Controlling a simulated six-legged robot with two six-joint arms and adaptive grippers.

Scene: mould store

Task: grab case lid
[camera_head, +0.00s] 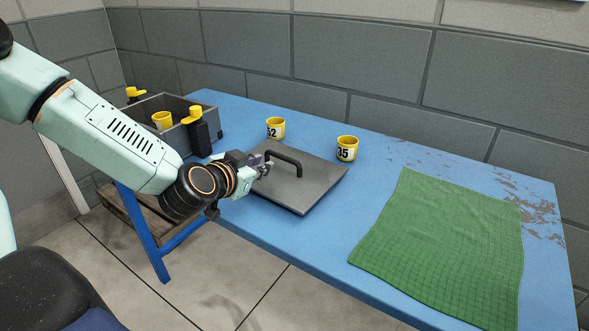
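The case lid (312,184) is a flat dark grey plate with a black bar handle (284,161) on top. It lies on the blue table, slightly tilted in view. My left gripper (264,165) is at the left end of the handle, close to it or touching it. The fingers are small here, and I cannot tell whether they are closed on the handle. The open grey case (153,107) stands at the table's left end, with yellow-topped black latches and a yellow cup inside. My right gripper is not in view.
Two yellow numbered cups, 52 (275,128) and 35 (347,149), stand behind the lid. A green cloth (440,245) covers much of the right side of the blue table (390,165). A grey block wall runs behind. A wooden pallet (150,222) is below at left.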

